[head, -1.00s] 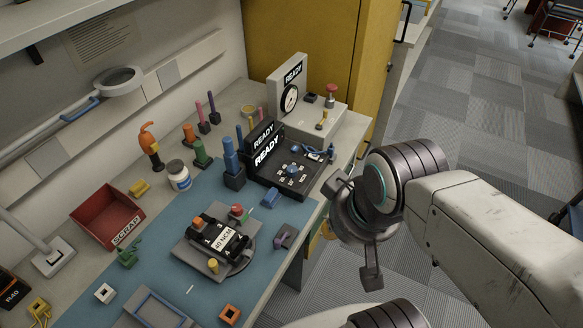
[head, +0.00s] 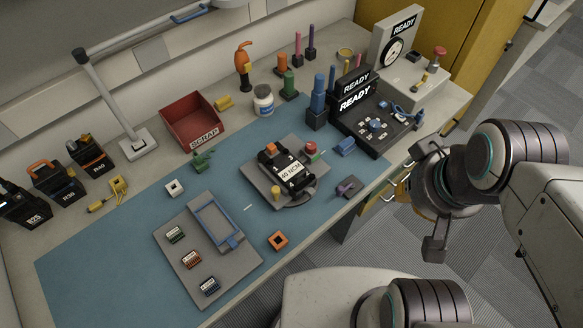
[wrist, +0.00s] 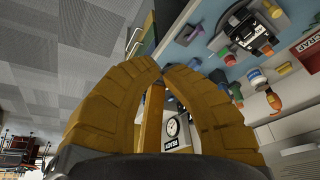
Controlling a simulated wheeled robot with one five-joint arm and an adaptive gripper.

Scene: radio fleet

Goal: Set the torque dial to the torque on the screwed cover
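The screwed cover (head: 291,172) is black, lies on a grey plate in the middle of the blue mat, and carries a white label reading 40 NCM. It also shows in the wrist view (wrist: 256,40). A blue knob (head: 376,125), seemingly the torque dial, stands on a black panel right of it, with small pale markings around it. Its setting is too small to read. My gripper (head: 430,200) is off the bench's right edge, clear of the knob and cover. In the wrist view its yellow fingers (wrist: 160,70) meet at the tips, with nothing held.
READY signs (head: 355,97) stand behind the knob. A grey gauge unit (head: 388,50) with a red button is at the back right. A blue post (head: 318,100), a white bottle (head: 263,102) and a red SCRAP bin (head: 190,122) stand on the bench. A tray (head: 190,255) lies at the front.

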